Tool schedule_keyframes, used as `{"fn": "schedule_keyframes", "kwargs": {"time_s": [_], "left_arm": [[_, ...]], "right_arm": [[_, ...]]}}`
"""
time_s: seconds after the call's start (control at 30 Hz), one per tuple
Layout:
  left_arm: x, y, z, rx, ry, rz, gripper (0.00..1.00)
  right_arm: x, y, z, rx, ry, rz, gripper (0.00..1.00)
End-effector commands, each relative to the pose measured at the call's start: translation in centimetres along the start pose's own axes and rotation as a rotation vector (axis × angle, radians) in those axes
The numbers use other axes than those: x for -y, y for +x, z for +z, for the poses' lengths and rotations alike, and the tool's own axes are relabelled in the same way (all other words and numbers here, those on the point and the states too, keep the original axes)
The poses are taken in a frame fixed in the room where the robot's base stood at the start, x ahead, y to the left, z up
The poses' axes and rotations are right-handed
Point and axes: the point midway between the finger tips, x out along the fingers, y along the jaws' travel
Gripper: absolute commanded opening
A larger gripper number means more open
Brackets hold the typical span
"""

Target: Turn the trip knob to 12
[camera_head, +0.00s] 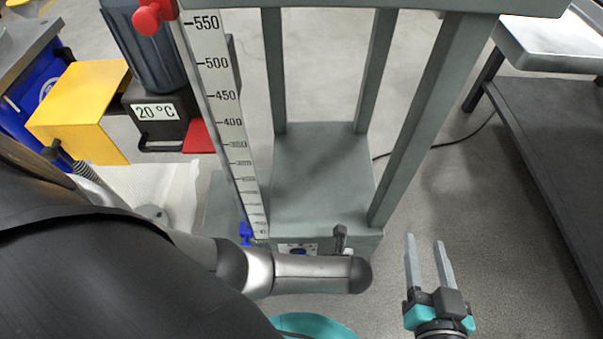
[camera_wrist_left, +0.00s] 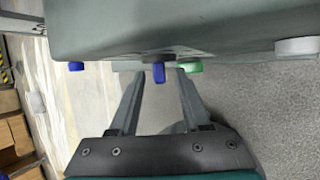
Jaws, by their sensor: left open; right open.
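In the left wrist view, a small blue knob (camera_wrist_left: 159,72) sticks out under the edge of a grey-green housing (camera_wrist_left: 170,28). My left gripper (camera_wrist_left: 160,78) is open, with its fingertips on either side of this knob; I cannot tell whether they touch it. No number or label is readable there, and I cannot tell which knob is the trip knob. In the head view my left arm covers the lower front of the machine frame (camera_head: 318,160), and its gripper is hidden. My right gripper (camera_head: 425,240) is open and empty, to the right of the frame's base.
A green knob (camera_wrist_left: 193,68), another blue knob (camera_wrist_left: 76,66) and a pale round knob (camera_wrist_left: 297,46) are along the housing. The head view shows a vertical scale (camera_head: 222,95), a red knob (camera_head: 148,20), a yellow block (camera_head: 80,105) and a dark bench (camera_head: 560,130).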

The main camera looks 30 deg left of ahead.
Motion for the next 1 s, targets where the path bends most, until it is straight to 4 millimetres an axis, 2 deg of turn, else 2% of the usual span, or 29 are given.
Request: {"fn": "schedule_keyframes", "kwargs": {"time_s": [0.23, 0.57, 1.0], "left_arm": [[-0.03, 0.65, -0.02, -0.001, 0.000, 0.001, 0.47], [-0.03, 0.67, 0.00, 0.000, 0.000, 0.000, 0.47], [-0.03, 0.66, 0.00, 0.000, 0.000, 0.001, 0.00]], "right_arm": [[0.56, -0.11, -0.31, -0.065, 0.014, -0.014, 0.50], [0.62, -0.15, -0.41, -0.073, 0.015, -0.015, 0.50], [0.61, -0.14, -0.43, -0.073, 0.015, -0.015, 0.50]]}}
